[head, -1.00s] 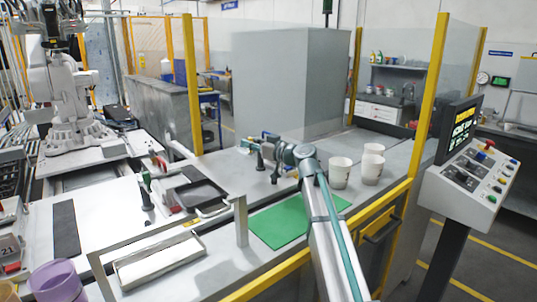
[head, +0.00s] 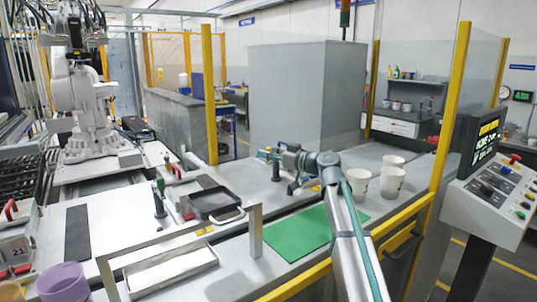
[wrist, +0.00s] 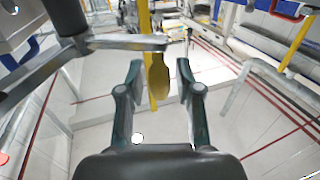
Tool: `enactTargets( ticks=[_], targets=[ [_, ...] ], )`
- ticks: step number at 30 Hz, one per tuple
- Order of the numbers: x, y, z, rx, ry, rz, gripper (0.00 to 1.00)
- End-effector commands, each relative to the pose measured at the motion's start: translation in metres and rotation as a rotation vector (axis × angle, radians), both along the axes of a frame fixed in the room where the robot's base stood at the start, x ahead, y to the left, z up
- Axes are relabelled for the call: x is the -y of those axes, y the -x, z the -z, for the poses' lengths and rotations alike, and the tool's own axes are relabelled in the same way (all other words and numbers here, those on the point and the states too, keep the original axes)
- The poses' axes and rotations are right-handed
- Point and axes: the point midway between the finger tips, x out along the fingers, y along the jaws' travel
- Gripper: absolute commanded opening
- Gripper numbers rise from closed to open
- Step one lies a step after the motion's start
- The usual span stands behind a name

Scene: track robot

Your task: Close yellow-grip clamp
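In the wrist view, a yellow grip (wrist: 158,77) hangs between the two fingers of my gripper (wrist: 159,80). A grey metal lever (wrist: 130,43) runs in from the left just above it, beside a dark post. The fingers are open, with a gap on both sides of the grip; I cannot tell how far it is beyond the tips. In the head view, my gripper (head: 272,155) is over the grey worktop, beside a dark clamp post (head: 276,172). The yellow grip cannot be made out there, being small or hidden by my gripper.
A green-grip clamp (head: 159,200) and a red-grip clamp (head: 172,170) stand to the left. A black tray (head: 215,205), a metal frame (head: 255,230) and a green mat (head: 297,232) lie nearer. White cups (head: 358,184) stand to the right of my arm.

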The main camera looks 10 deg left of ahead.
Motion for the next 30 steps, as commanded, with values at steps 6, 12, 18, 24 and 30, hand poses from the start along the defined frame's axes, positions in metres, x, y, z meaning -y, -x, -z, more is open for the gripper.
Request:
enactTargets(
  ticks=[6, 12, 18, 24, 30],
  targets=[
    [0.000, 0.000, 0.000, 0.000, 0.000, 0.000, 0.45],
    [0.004, 0.002, 0.000, 0.000, 0.000, 0.001, 0.45],
    [0.025, 0.015, 0.001, 0.001, 0.000, 0.002, 0.45],
    [0.059, 0.035, 0.001, 0.001, 0.000, 0.003, 0.45],
    [0.088, 0.050, 0.001, 0.000, 0.001, 0.002, 0.45]
  ],
)
